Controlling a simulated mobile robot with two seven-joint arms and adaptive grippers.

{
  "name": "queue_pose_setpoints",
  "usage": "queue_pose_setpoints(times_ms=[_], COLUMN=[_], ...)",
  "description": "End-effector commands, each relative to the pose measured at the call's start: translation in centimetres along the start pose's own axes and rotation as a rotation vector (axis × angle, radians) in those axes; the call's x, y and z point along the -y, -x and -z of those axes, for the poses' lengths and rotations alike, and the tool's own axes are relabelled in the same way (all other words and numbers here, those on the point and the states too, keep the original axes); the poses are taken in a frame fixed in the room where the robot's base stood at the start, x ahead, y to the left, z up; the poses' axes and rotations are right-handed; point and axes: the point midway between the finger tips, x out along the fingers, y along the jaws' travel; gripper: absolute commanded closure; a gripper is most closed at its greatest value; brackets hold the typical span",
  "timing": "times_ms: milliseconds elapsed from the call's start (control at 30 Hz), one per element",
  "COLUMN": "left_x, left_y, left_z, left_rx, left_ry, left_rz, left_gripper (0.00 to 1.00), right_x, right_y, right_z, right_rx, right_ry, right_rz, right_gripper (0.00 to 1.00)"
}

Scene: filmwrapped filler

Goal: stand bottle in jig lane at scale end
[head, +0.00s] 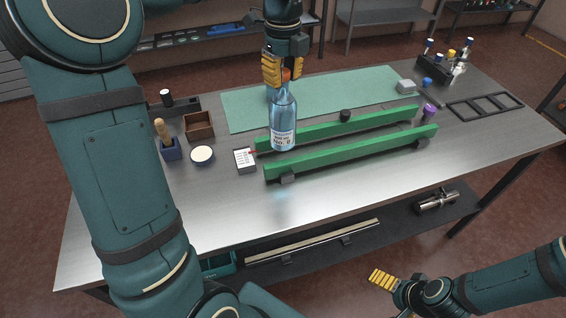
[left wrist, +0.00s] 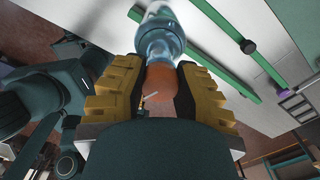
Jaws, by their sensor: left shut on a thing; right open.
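A clear blue bottle (head: 283,122) with a white label and an orange cap hangs upright from my left gripper (head: 284,72). The left gripper's yellow fingers are shut on its cap end; the left wrist view shows the orange cap (left wrist: 160,78) between the fingers (left wrist: 158,85). The jig is two parallel green rails (head: 350,153) with a lane between them. The bottle is at the left end of the rails, by the scale (head: 245,160). I cannot tell whether its base touches anything. My right gripper (head: 384,280) is open and empty, low in front of the table.
A white round dish (head: 202,155), a brush pot (head: 169,148) and a wooden box (head: 198,125) stand left of the scale. A black knob (head: 345,115) and purple cap (head: 429,111) are near the rails. The steel table's (head: 390,180) front is clear.

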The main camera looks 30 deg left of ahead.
Motion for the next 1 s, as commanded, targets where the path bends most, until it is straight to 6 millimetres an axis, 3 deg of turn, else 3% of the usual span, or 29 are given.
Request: queue_pose_setpoints(times_ms=[200,500,767,1000], left_x=[1.2,1.2,1.2,1.2], left_y=[0.0,-4.7,-6.5,-9.4], left_z=[-1.5,-1.6,-1.6,-1.5], left_rx=[-0.003,-0.003,-0.003,-0.004], left_ry=[-0.029,-0.033,-0.032,-0.032], left_rz=[0.0,0.0,0.0,0.0], left_gripper=[1.0,1.0,1.0,1.0], right_x=[-0.2,-0.6,-0.7,-0.9], right_y=[-0.4,-1.5,-1.8,-2.4], right_z=[-0.2,-0.7,-0.8,-1.1], right_rx=[0.004,0.014,0.017,0.023], right_ry=[0.001,0.004,0.005,0.007], right_rz=[0.0,0.001,0.002,0.002], right_gripper=[0.0,0.0,0.0,0.0])
